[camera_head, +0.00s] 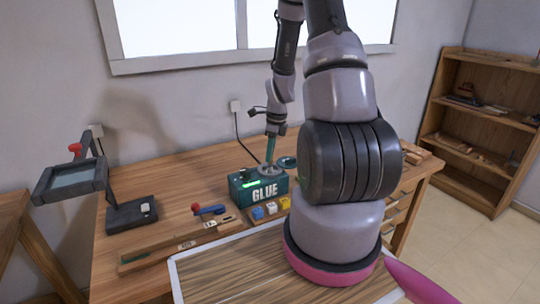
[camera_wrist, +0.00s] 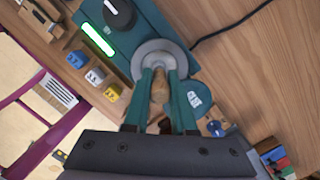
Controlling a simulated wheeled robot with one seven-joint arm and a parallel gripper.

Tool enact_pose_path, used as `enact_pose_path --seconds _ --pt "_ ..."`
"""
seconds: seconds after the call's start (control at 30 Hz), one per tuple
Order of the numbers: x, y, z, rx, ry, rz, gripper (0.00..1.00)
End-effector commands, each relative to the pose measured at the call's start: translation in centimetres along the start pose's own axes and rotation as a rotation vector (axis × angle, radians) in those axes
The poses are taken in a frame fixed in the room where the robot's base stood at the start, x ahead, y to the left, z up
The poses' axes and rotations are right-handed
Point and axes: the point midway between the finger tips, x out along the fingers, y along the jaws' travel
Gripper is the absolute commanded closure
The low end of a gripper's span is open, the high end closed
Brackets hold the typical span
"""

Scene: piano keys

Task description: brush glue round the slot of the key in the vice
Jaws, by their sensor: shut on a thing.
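My gripper (camera_wrist: 163,80) is shut on the wooden handle of a brush (camera_wrist: 160,90). It points down over the round metal pot (camera_wrist: 156,52) of the teal glue box (camera_head: 262,190); the head view also shows my gripper (camera_head: 271,150) just above that pot (camera_head: 270,171). The brush's lower end is hidden, so I cannot tell how deep it sits. A small blue tool with a red knob (camera_head: 208,209), perhaps the vice, stands on the bench left of the glue box. The slot is not discernible.
Blue, white and yellow numbered blocks (camera_head: 271,208) stand in front of the glue box. A round teal lid-like piece (camera_wrist: 195,97) lies beside the pot. A stand with a tilted frame (camera_head: 130,214) is at the left. Bare bench (camera_head: 160,184) lies behind.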

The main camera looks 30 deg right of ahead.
Motion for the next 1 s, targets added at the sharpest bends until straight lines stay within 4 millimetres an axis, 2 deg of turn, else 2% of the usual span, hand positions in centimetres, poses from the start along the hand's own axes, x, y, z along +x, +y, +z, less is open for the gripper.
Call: enact_pose_path --seconds 0.7,1.0 --pt "-5.7 -0.1 1.0 0.0 -0.002 -0.003 1.0" --pt "-6.2 -0.1 1.0 0.001 -0.002 -0.001 1.0"
